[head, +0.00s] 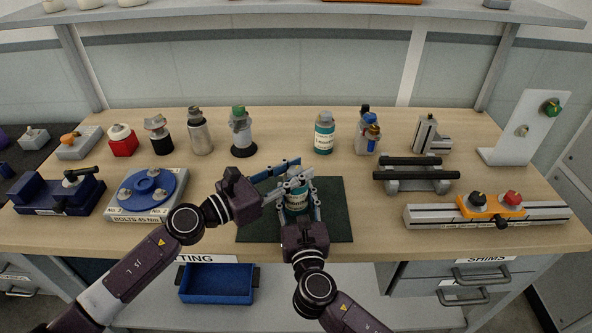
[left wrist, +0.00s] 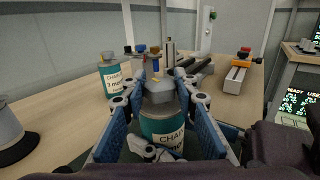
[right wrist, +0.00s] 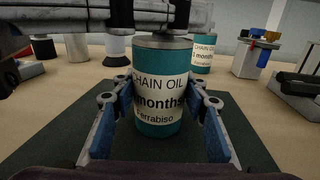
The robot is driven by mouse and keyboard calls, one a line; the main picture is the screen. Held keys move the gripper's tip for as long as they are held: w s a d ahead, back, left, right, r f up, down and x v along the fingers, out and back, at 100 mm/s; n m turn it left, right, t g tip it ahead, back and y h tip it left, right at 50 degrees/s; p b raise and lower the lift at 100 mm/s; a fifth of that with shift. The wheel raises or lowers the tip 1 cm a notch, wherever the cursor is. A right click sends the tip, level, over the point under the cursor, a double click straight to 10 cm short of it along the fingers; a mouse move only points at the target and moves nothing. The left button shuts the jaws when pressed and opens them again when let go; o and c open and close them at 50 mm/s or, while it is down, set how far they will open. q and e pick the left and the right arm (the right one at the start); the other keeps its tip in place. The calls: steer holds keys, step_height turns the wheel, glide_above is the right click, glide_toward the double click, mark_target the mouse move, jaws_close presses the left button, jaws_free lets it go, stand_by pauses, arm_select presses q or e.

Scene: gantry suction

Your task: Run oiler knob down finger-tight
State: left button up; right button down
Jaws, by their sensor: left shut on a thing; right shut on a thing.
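The oiler is a teal bottle with a white chain oil label (head: 297,207), upright on a dark green mat (head: 338,225). Its body fills the middle of the right wrist view (right wrist: 160,112). Its grey faceted knob (left wrist: 159,92) is on top in the left wrist view. My left gripper (head: 296,182) comes in from the left, shut on the knob, with blue fingers on both sides of it. My right gripper (head: 300,214) is shut on the bottle body from the front. The thread under the knob is hidden.
A second chain oil bottle (head: 324,138) stands behind the mat. A blue round bolt fixture (head: 149,187) is at left. A grey block with black bars (head: 415,176) and a rail with an orange carriage (head: 490,208) are at right. A blue bin (head: 216,284) sits below the bench.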

arm_select(q)
steer(key=shift+f, duration=0.1)
steer(key=o, duration=1.2)
steer(key=v, duration=1.2)
arm_select(e)
steer(key=c, duration=1.1)
jaws_free()
